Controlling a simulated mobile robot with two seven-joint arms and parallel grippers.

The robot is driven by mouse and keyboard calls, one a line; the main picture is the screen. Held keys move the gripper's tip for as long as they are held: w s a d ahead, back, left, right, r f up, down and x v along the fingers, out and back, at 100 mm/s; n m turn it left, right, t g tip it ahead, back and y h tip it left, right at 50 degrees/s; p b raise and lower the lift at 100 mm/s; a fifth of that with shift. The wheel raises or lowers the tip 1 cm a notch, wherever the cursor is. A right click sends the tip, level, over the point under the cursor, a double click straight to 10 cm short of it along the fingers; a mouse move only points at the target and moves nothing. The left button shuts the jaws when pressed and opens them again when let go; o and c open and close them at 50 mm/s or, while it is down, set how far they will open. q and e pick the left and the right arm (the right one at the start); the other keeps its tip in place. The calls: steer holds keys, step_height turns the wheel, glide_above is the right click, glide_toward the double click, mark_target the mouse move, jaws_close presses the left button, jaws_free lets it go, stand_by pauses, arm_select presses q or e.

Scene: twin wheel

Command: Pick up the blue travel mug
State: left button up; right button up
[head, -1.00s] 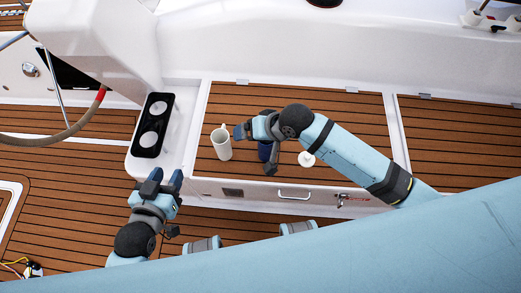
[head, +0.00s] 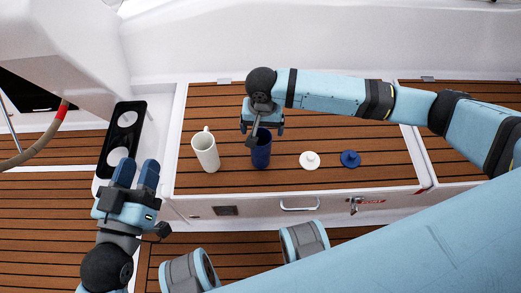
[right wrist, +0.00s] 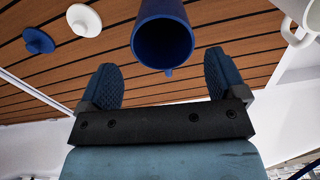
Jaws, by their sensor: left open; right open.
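The blue travel mug (head: 261,152) stands upright and lidless on the slatted teak locker top (head: 230,182). My right gripper (head: 262,118) is open and above the mug, hiding part of its top in the head view. In the right wrist view the mug (right wrist: 163,35) shows its open mouth just ahead of the gap between the spread fingers (right wrist: 163,78), and nothing is held. My left gripper (head: 136,172) is open and empty at the lower left, near the black cup holder.
A white mug (head: 206,153) stands left of the blue one. A white lid (head: 310,160) and a blue lid (head: 350,158) lie to the right. A black two-well cup holder (head: 122,138) is at left. Bare teak lies in front of the mugs.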

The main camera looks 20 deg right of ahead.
mark_target(261, 141)
step_height(261, 141, down, 3)
steer(key=shift+r+b, duration=0.2)
steer(key=shift+b, duration=0.15)
steer(key=f+b, duration=0.1)
steer(key=f, duration=0.1)
steer(key=f+b, duration=0.2)
steer(key=f, duration=0.1)
steer(key=shift+w+a, duration=0.1)
steer(key=shift+a, duration=0.1)
arm_select(q)
steer(key=shift+d+f+h, duration=0.5)
steer(key=shift+f, duration=0.05)
arm_select(e)
steer(key=shift+r, duration=0.1)
steer(key=shift+c, duration=0.2)
steer(key=c, duration=1.1)
